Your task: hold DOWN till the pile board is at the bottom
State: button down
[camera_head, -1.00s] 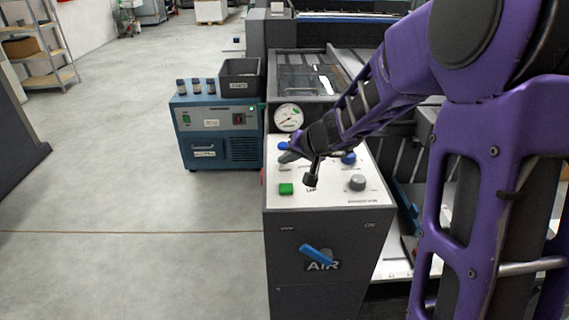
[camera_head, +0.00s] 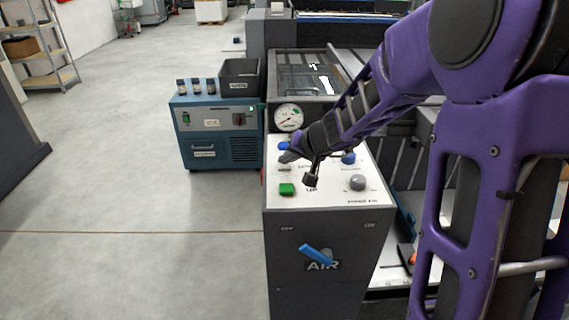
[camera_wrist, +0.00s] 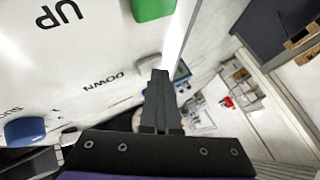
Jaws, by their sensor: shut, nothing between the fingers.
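My gripper (camera_head: 286,157) is shut and empty over the left side of the white control panel (camera_head: 325,195). In the wrist view its fingers (camera_wrist: 160,85) point down by the DOWN label (camera_wrist: 103,82), and the button there is hidden, so contact cannot be told. A green button (camera_head: 287,189) sits nearer the panel's front; it also shows in the wrist view (camera_wrist: 152,8), near the UP label (camera_wrist: 60,14). A blue button (camera_head: 283,146) is just behind my fingertips. The pile board cannot be clearly made out; dark and orange parts (camera_head: 408,257) show low in the right-hand opening.
A second blue button (camera_head: 348,157) and a grey knob (camera_head: 357,182) are on the panel's right side. A gauge (camera_head: 288,117) stands behind it. A blue AIR lever (camera_head: 316,254) is on the front. A blue unit (camera_head: 212,140) stands left; floor there is clear.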

aim_at(287, 167)
jog(key=shift+r, duration=0.1)
dwell(0.7)
jog(key=shift+r+p, duration=0.5)
jog(key=shift+r, duration=0.25)
jog(key=shift+r+p, duration=1.8)
jog(key=shift+r, duration=0.75)
